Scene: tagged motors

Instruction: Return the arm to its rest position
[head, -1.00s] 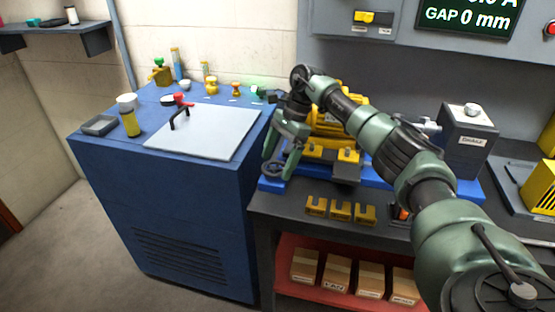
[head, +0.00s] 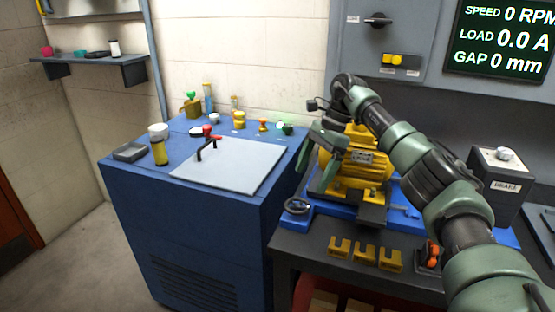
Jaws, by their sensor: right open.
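My right arm comes in from the lower right and bends down at its wrist over the workbench. Its gripper (head: 315,168) is open and empty, in front of the left end of the yellow motor (head: 362,168). It hangs above the small handwheel (head: 297,206) on the blue bed (head: 325,212). The arm and gripper hide part of the motor. I cannot tell whether a finger touches the motor. My left gripper is not in view.
A blue cabinet (head: 220,220) stands left, with a grey plate (head: 232,165) and small items on top. Yellow blocks (head: 364,252) lie on the dark bench front. A grey brake box (head: 495,180) stands right. A wall shelf (head: 90,66) hangs upper left.

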